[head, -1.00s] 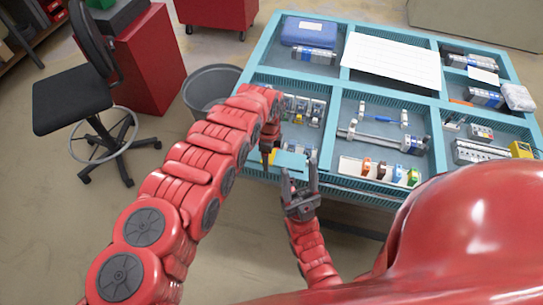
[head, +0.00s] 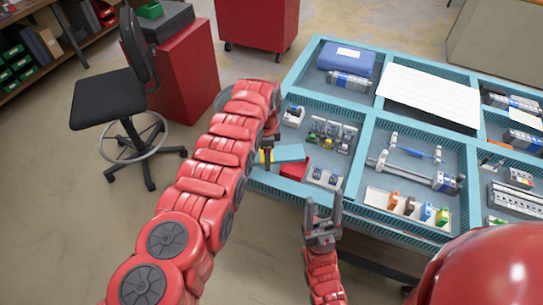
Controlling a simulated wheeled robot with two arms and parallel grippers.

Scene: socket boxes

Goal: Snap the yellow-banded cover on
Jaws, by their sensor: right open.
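A teal piece with a yellow part at its left end, which looks like the yellow-banded cover (head: 289,153), is at my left gripper (head: 268,152), over the front left of the blue tray table. My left gripper seems shut on it; its fingertips are partly hidden by my arm. A row of small socket-like units (head: 332,134), one with yellow on it, sits in the compartment to the right of the cover. My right gripper (head: 322,218) is open and empty, fingers pointing up, in front of the table's near edge.
The blue table (head: 366,140) is divided into compartments. A red block (head: 294,168) lies just below the cover. A white strip with several coloured clips (head: 408,207), a rail (head: 415,173) and a white sheet (head: 430,95) lie to the right. A black chair (head: 108,100) stands left.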

